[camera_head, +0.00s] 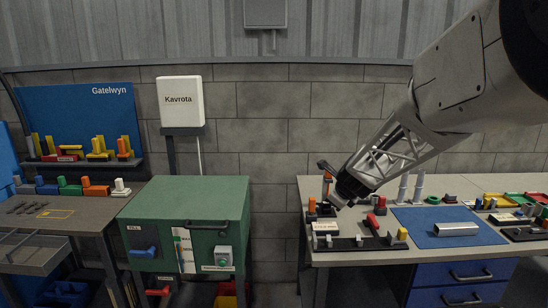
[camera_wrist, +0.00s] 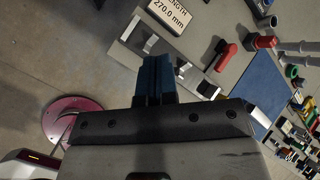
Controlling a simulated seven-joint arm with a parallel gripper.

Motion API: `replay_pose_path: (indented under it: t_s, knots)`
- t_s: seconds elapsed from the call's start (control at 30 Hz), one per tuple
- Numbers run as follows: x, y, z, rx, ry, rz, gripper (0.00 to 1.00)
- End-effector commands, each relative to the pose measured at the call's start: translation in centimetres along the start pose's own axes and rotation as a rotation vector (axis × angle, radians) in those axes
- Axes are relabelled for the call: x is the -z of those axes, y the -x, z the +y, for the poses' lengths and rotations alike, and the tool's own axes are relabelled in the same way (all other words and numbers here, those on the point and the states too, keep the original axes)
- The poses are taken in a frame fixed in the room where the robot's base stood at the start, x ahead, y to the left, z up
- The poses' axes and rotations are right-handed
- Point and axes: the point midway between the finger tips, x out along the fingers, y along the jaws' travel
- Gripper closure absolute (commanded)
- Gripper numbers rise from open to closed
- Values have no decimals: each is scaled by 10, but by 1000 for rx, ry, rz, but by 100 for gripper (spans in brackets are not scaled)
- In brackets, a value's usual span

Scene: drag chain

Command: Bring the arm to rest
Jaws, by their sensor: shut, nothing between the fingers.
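My gripper (camera_head: 340,198) is at the end of my arm, which reaches in from the upper right in the head view. It hangs above the left front part of the right workbench (camera_head: 446,256), tilted down to the left. In the wrist view the gripper's dark blue fingers (camera_wrist: 157,75) are together with nothing between them. A black fixture strip (camera_head: 350,243) with a red handle (camera_head: 374,222) and a yellow block (camera_head: 402,234) lies below and right of the gripper. An orange-and-black upright device (camera_head: 327,185) stands close beside the gripper, partly hidden by it.
A blue mat (camera_head: 440,238) with a silver bar (camera_head: 456,229) lies right of the gripper. Two grey posts (camera_head: 418,189) stand behind it. A green cabinet (camera_head: 187,207) stands left, across a floor gap. The wrist view shows a label reading 270.0 mm (camera_wrist: 170,14) and a round maroon base (camera_wrist: 75,118).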

Motion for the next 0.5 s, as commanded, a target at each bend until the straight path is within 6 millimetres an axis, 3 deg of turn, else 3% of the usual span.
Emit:
replay_pose_path:
  t_s: [0.1, 0.5]
  knots:
    - [2, 34, 23, -36, 184, 2, 100]
    - [27, 133, 101, -163, 806, 9, 100]
